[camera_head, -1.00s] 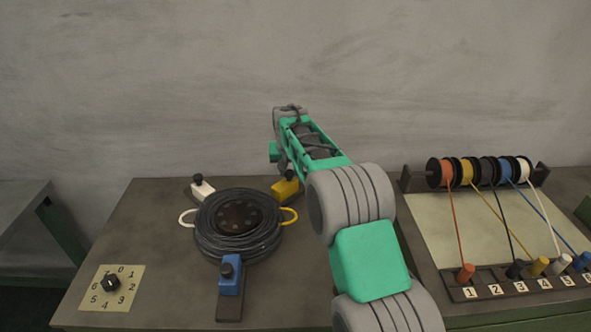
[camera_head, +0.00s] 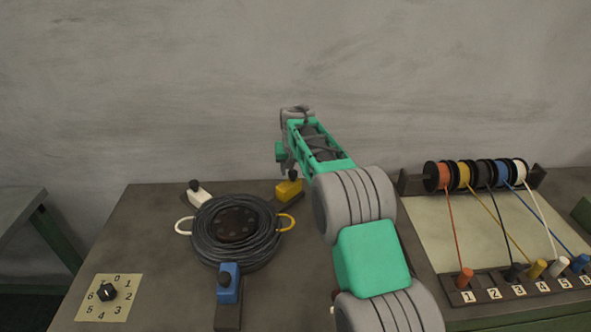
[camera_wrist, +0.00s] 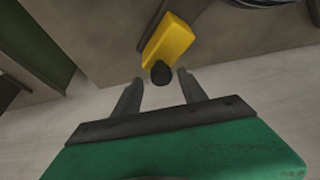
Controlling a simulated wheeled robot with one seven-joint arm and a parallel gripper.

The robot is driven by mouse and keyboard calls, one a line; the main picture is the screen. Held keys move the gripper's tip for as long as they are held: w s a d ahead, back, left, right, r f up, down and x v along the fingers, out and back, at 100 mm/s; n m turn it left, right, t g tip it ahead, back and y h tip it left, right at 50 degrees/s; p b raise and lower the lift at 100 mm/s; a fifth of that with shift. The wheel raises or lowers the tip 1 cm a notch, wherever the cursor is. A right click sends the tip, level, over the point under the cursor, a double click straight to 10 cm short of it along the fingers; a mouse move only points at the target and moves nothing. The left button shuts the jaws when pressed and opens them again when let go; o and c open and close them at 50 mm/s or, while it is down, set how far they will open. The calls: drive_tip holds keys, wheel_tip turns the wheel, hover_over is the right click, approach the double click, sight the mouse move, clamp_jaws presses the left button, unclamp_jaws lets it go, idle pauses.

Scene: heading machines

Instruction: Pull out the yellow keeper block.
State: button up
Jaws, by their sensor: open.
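The yellow keeper block (camera_head: 288,192) sits at the back right of the black coil (camera_head: 236,231), with a dark knob on top. In the wrist view the yellow block (camera_wrist: 167,44) lies just beyond the fingertips, its dark knob (camera_wrist: 161,73) nearest to me. My gripper (camera_wrist: 160,80) is open and empty, its two fingers on either side of the knob's line. Whether the fingers are level with the knob cannot be told. In the head view my gripper (camera_head: 289,172) is above and behind the yellow block, partly hidden by my arm.
A white block (camera_head: 198,194) and a blue block (camera_head: 228,284) also stand around the coil, with white and yellow loops at its sides. A numbered dial (camera_head: 107,291) is at front left. A rack of coloured spools (camera_head: 483,173) with wires stands at right.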

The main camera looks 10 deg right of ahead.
drive_tip(key=b+v, duration=0.1)
drive_tip(key=v, duration=0.6)
drive_tip(key=shift+r, duration=0.4)
drive_tip(key=shift+s, duration=0.15)
drive_tip(key=s+d+r, duration=0.1)
drive_tip(key=s+r, duration=0.2)
drive_tip(key=s, duration=1.5)
drive_tip(key=s+f, duration=0.4)
drive_tip(key=s, duration=0.6)
drive_tip(key=s+f+n+g, duration=0.1)
drive_tip(key=s+f, duration=0.2)
drive_tip(key=s, duration=0.7)
drive_tip(key=shift+d+f+n+y, duration=0.3)
drive_tip(key=shift+d+f, duration=0.05)
drive_tip(key=shift+d, duration=0.1)
